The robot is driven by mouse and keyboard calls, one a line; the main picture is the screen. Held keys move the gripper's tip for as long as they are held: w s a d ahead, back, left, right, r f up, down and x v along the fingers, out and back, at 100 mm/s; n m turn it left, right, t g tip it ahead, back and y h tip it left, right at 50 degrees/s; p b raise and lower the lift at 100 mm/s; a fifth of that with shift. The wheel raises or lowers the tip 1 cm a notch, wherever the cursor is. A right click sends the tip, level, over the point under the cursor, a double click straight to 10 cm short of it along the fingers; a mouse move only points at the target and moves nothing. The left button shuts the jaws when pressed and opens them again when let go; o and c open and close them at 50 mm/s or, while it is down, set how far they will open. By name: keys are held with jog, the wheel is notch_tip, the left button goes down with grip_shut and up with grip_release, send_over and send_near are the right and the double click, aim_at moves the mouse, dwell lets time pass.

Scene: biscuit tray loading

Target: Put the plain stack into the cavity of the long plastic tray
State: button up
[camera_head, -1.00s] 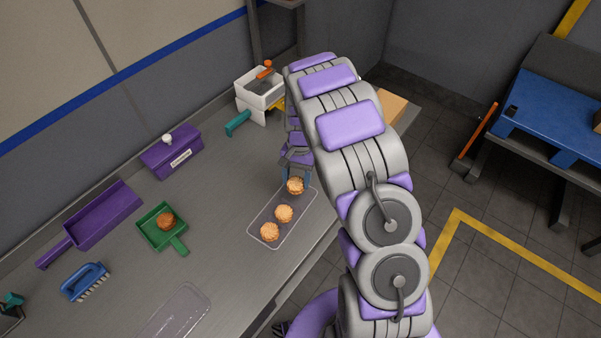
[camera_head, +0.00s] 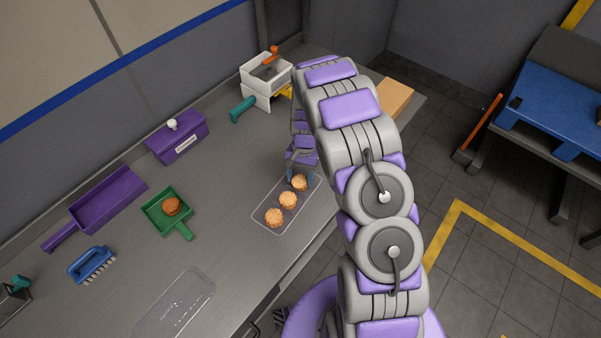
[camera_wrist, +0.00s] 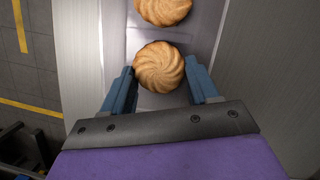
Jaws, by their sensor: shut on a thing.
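My gripper (camera_wrist: 161,88) is shut on a round golden swirl-topped biscuit stack (camera_wrist: 159,67), with one blue finger on each side. In the head view the held stack (camera_head: 299,183) is at the far end of a clear plastic tray (camera_head: 262,222). It appears to be within the tray outline; whether it touches the bottom cannot be told. Two similar stacks, a middle one (camera_head: 288,200) and a near one (camera_head: 274,217), sit in line in the same tray. The arm partly hides the gripper in the head view.
Another clear tray (camera_head: 178,302), apparently empty, lies at the near left. A green pan (camera_head: 158,222) holds a darker brown biscuit (camera_head: 172,206). A purple scoop (camera_head: 108,200), blue brush (camera_head: 92,264), purple box (camera_head: 177,140) and white container (camera_head: 264,78) stand along the wall side.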

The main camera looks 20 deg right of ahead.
aim_at(302, 180)
jog(key=shift+d, duration=0.7)
jog(key=shift+a+f, duration=0.25)
jog(key=shift+a, duration=0.25)
jog(key=o, duration=0.4)
jog(key=shift+d+r, duration=0.1)
jog(key=shift+d, duration=0.2)
jog(key=shift+a+r+p, duration=0.25)
jog(key=shift+r+p, duration=0.3)
jog(key=shift+r, duration=0.5)
jog(key=shift+s+p+v, duration=0.25)
jog(key=shift+p+v, duration=0.15)
jog(key=shift+v, duration=0.75)
jog(key=shift+s, duration=0.1)
